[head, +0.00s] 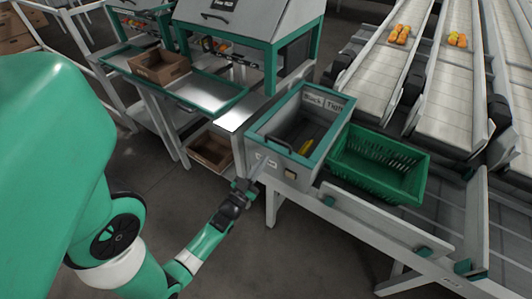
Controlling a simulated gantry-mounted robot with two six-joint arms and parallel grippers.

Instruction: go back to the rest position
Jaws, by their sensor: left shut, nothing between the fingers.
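My left arm comes in from the left, and its gripper (256,169) is just in front of the grey bin with the green rim (262,136). The gripper is shut and holds nothing. Its dark wrist is clear of the floor, and I cannot tell whether the fingertips touch the bin wall. My right gripper is not in view.
The bin has a yellow item (306,146) inside. A green crate (418,190) stands right of it on a grey bench (385,222). Conveyors (455,95) carry orange tomatoes behind. A cardboard box (160,68) sits on a tray at upper left. Floor in front is clear.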

